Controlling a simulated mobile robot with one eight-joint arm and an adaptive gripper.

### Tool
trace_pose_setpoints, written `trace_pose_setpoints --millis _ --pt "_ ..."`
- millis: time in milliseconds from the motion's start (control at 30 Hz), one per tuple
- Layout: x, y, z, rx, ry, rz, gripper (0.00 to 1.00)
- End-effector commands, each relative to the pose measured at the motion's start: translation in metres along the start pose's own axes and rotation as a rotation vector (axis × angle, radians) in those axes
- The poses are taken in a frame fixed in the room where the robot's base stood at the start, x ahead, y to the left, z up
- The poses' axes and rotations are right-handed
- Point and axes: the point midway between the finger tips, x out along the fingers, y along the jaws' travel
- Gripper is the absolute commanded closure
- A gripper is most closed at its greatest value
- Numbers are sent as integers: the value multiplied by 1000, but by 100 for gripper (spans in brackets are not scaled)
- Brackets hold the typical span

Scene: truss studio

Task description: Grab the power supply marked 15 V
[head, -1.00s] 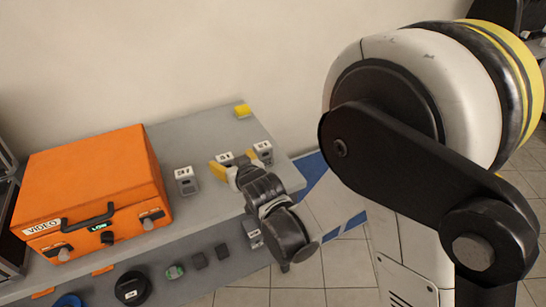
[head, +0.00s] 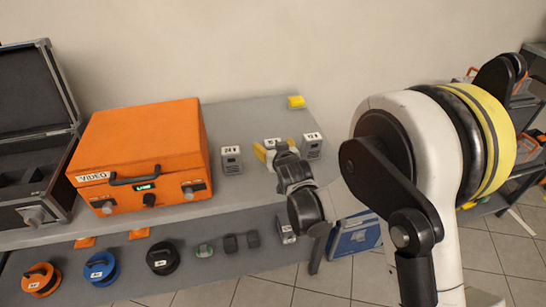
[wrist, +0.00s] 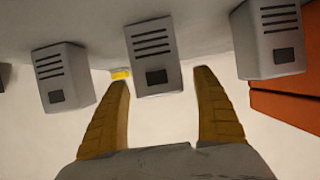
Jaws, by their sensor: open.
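Three grey power supplies stand in a row on the upper shelf. The left one (head: 231,160) is marked 24 V and the right one (head: 312,149) appears marked 12 V. The middle supply (head: 271,142) is mostly hidden by my gripper (head: 276,147), and its label is too covered to read. My gripper is open, its yellow fingers around the middle supply's place. In the wrist view, the middle supply (wrist: 152,52) shows between and just beyond the fingertips (wrist: 160,75), with gaps on both sides. The others flank it (wrist: 62,76) (wrist: 268,38).
An orange case (head: 140,150) marked VIDEO stands left of the supplies. A yellow block (head: 296,102) sits at the shelf's back right corner. Another grey supply (head: 286,228) stands on the lower shelf, near several reels and small dark blocks. An open black case (head: 35,130) is far left.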

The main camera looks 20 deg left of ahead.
Motion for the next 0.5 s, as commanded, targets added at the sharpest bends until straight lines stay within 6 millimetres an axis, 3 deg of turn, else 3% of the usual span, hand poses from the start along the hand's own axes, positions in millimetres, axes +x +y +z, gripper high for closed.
trace_pose_setpoints --millis 267,400,500 --pt "3 0 -1 0 0 0 22" --pt "3 0 -1 0 0 0 64" --pt "3 0 -1 0 0 0 90"
